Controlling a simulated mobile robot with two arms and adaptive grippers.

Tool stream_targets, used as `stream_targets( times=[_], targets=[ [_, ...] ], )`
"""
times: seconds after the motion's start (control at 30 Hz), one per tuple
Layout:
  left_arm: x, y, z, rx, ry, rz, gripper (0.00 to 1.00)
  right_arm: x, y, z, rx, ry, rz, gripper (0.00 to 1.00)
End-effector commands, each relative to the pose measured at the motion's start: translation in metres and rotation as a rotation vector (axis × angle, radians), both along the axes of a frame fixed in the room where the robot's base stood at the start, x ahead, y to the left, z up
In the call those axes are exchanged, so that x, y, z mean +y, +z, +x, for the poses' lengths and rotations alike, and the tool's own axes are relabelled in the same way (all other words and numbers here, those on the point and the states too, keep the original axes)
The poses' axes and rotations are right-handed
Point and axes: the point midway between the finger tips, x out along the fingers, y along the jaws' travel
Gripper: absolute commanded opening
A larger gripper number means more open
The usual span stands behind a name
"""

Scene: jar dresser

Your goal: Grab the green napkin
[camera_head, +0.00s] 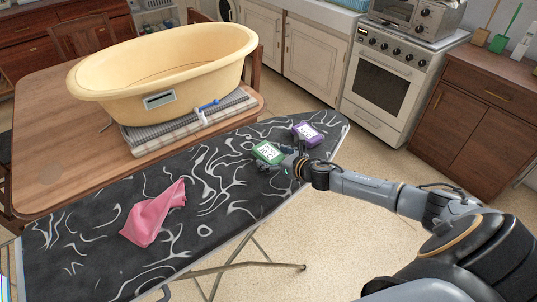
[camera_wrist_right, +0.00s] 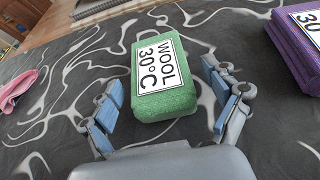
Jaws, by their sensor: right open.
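The green napkin (camera_head: 268,152) is a small folded bundle with a white label, lying on the black ironing board near its right end. In the right wrist view the green napkin (camera_wrist_right: 163,76) shows its label reading "WOOL 30°C". My right gripper (camera_head: 287,160) is right beside the green napkin in the head view. In the right wrist view the fingers of my right gripper (camera_wrist_right: 166,113) are spread open, one on each side of the napkin's near end, with gaps between fingers and cloth. My left gripper is not in view.
A purple folded napkin (camera_head: 307,132) lies to the right of the green one, also on the ironing board (camera_head: 100,262). A pink crumpled cloth (camera_head: 153,215) lies to the left. A yellow tub (camera_head: 165,62) stands on the wooden table behind.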

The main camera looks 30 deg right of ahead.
Motion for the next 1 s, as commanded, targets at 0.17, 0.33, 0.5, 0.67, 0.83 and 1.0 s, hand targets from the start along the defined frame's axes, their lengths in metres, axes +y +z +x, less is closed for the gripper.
stream_targets(
  times=[0.17,0.33,0.5,0.67,0.83,1.0],
  targets=[
    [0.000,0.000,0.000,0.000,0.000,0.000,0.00,0.000,0.000,0.000,0.000,0.000,0.000,0.67],
    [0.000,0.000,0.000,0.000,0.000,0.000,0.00,0.000,0.000,0.000,0.000,-0.001,0.000,0.34],
    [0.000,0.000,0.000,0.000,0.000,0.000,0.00,0.000,0.000,0.000,0.000,-0.001,0.000,0.34],
    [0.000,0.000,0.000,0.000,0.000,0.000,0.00,0.000,0.002,0.000,-0.001,-0.001,-0.001,0.34],
    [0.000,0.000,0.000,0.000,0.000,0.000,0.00,-0.001,0.014,0.001,-0.004,0.002,-0.004,0.34],
    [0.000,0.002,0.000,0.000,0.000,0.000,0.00,0.003,0.042,-0.006,-0.003,0.005,-0.004,0.34]
  ],
)
